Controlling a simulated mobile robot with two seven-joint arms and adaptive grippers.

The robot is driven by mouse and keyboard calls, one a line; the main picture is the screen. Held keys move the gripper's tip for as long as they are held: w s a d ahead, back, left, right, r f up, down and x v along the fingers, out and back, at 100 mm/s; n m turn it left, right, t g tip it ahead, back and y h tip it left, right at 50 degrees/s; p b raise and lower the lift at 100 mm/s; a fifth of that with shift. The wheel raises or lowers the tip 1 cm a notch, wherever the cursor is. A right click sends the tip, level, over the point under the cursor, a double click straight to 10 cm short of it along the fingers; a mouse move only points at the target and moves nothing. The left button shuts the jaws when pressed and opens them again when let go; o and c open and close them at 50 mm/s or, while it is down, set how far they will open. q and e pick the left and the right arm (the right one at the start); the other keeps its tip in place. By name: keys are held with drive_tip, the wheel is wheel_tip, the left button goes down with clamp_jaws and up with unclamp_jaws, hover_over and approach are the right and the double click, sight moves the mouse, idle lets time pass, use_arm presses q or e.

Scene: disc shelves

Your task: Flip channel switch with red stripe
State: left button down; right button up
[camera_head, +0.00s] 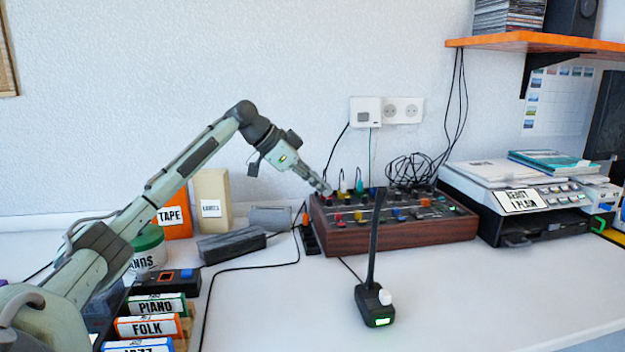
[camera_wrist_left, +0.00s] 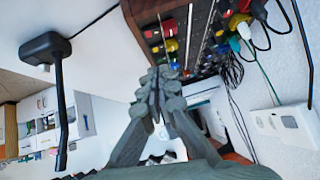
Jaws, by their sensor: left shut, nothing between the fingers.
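The mixer (camera_head: 405,237) with a dark wooden case stands at the back of the desk, its top covered with coloured knobs and plugged cables. It also shows in the left wrist view (camera_wrist_left: 157,47), with red, yellow, green and blue knobs. I cannot make out which channel switch carries a red stripe. My left gripper (camera_head: 326,190) is shut and empty, just above the mixer's back left corner. In the left wrist view its closed fingers (camera_wrist_left: 163,83) overlap the mixer's edge; I cannot tell whether they touch it. My right gripper is not in view.
A gooseneck microphone (camera_head: 375,301) stands in front of the mixer. A printer-like device (camera_head: 520,200) is to the right, labelled tape boxes (camera_head: 155,304) to the left. An orange shelf (camera_head: 530,41) hangs at upper right. The front right desk is clear.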

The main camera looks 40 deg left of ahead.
sight(341, 224)
use_arm(q)
drive_tip(key=x, duration=0.4)
drive_tip(key=f, duration=0.3)
drive_tip(key=shift+w+f, duration=0.25)
drive_tip(key=shift+w, duration=0.1)
drive_tip(key=shift+a+f, duration=0.1)
drive_tip(key=shift+f, duration=0.35)
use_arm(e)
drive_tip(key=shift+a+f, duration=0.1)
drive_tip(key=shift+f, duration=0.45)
